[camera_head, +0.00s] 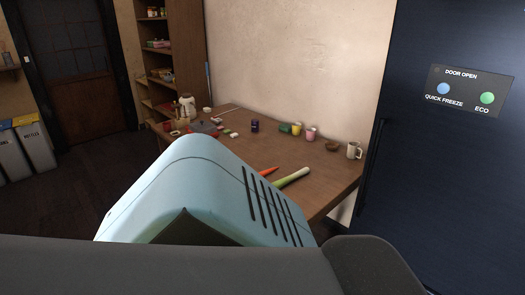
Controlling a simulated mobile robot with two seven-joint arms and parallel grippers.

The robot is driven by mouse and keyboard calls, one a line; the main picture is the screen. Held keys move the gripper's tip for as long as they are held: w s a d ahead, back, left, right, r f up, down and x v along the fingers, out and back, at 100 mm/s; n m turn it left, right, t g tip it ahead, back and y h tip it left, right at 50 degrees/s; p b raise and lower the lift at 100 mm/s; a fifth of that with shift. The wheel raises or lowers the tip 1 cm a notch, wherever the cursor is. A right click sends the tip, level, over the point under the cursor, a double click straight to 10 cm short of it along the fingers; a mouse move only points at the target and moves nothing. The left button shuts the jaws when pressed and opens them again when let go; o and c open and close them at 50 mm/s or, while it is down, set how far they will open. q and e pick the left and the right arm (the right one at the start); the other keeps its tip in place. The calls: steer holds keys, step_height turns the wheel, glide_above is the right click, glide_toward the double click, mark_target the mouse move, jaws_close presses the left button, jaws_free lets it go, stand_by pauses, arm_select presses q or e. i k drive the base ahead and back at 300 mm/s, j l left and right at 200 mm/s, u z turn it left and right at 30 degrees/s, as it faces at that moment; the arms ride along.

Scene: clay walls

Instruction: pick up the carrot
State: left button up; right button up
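The carrot (268,171) is a small orange shape lying on the wooden table (240,151). It lies just left of a pale green and white leek-like vegetable (292,178). The carrot's near end is hidden behind a pale blue slotted shell close to the camera, which seems to be part of my own body. Neither of my grippers shows in this view, so I see nothing holding the carrot.
A white mug (353,150), a brown bowl (332,146), a pink cup (310,133) and a dark jar (254,126) stand along the table's wall side. A white jug (187,106) stands at its far end. A dark blue fridge (440,190) is at right.

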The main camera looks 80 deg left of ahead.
mark_target(264, 173)
steer(key=k+j, duration=0.15)
steer(key=j, duration=0.4)
steer(key=k+j, duration=0.1)
steer(key=j, duration=0.5)
steer(key=k+j, duration=0.15)
steer(key=j, duration=0.4)
steer(key=k+j, duration=0.1)
steer(key=j, duration=0.5)
steer(key=k+j, duration=0.15)
steer(key=j, duration=0.4)
steer(key=k+j, duration=0.1)
steer(key=j, duration=0.5)
steer(key=k+j, duration=0.15)
steer(key=j, duration=0.4)
steer(key=k+j, duration=0.1)
steer(key=j, duration=0.5)
